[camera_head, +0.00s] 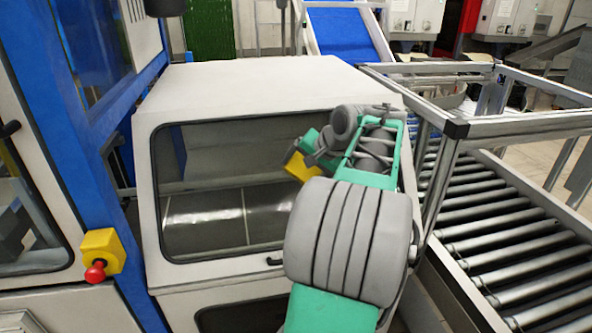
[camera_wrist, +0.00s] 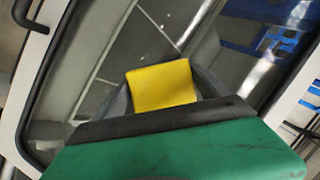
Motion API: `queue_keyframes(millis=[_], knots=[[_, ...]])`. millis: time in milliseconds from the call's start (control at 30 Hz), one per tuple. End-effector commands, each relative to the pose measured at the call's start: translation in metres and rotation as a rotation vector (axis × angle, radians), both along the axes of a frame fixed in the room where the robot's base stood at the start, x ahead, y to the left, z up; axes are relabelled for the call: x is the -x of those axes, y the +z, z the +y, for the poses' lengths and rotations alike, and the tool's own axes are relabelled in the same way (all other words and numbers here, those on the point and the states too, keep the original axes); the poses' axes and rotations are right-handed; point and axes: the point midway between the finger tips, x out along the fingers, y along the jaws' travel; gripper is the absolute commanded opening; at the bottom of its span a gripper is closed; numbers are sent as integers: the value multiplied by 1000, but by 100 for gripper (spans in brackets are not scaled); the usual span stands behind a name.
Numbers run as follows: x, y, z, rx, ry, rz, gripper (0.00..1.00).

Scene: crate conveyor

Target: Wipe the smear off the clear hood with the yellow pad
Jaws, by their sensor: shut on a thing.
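The clear hood (camera_head: 205,188) is a white-framed cover with a large see-through pane, in the middle of the head view. Its pane also fills much of the wrist view (camera_wrist: 95,45). The yellow pad (camera_head: 297,168) is in front of the pane's right half. In the wrist view the pad (camera_wrist: 161,85) sits between the two grey fingers. My gripper (camera_head: 303,159) is shut on the pad. I cannot tell whether the pad touches the pane. I cannot make out the smear for certain; pale streaks low in the pane may be reflections.
A roller conveyor (camera_head: 510,240) with a metal frame (camera_head: 530,125) runs along the right. A blue post (camera_head: 95,165) with a yellow box and red button (camera_head: 97,270) stands at the left. A small dark handle (camera_head: 274,262) is at the hood's lower edge.

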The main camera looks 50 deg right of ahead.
Motion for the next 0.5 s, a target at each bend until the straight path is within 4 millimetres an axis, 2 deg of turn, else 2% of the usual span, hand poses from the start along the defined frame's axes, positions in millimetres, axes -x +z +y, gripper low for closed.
queue_keyframes(millis=[233,367,500], knots=[[14,0,-19,-1,-2,2,53],[13,0,-20,0,0,1,53],[8,-1,-12,0,1,0,53]])
